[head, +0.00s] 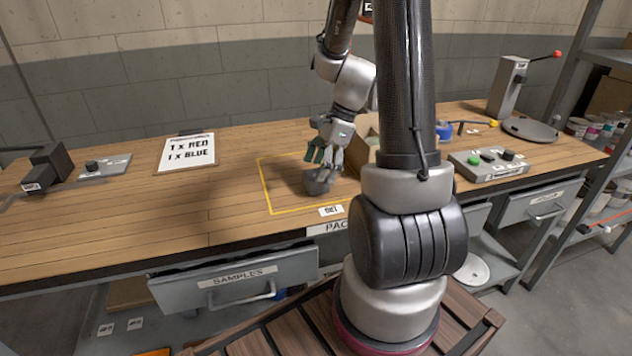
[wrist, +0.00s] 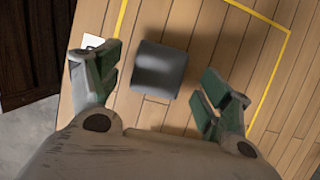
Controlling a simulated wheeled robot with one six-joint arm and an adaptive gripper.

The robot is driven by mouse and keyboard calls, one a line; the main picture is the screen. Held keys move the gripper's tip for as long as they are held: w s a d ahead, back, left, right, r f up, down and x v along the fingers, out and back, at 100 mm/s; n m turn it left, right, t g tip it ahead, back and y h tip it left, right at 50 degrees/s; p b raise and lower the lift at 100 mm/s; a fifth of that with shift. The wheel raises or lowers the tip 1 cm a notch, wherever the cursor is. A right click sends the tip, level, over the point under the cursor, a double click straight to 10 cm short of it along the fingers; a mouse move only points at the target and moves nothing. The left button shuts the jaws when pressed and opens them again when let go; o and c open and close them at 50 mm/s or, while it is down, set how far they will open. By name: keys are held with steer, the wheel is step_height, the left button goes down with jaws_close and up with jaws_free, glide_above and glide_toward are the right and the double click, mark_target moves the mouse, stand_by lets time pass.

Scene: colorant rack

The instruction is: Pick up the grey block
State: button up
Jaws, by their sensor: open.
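The grey block (wrist: 159,70) lies on the wooden bench inside a yellow outline. In the head view the grey block (head: 316,183) sits just below my gripper (head: 325,158), near the bench's front edge. My gripper points down at it. In the wrist view my gripper (wrist: 162,82) is open, with one green-padded finger to the left of the block and the other to the right. A gap shows between the block and each finger. I cannot tell how high the fingertips are above the bench.
A yellow outline (head: 266,187) marks the bench around the block. An open-topped box (head: 365,148) stands close to the right of my gripper. A clipboard (head: 187,152) reads "1 x RED, 1 x BLUE". A button panel (head: 488,164) is further right. The bench's left part is mostly clear.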

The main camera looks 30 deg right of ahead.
mark_target(316, 173)
steer(key=shift+x, duration=1.5)
steer(key=c, duration=0.8)
steer(key=shift+c, duration=0.3)
steer(key=shift+r, duration=0.15)
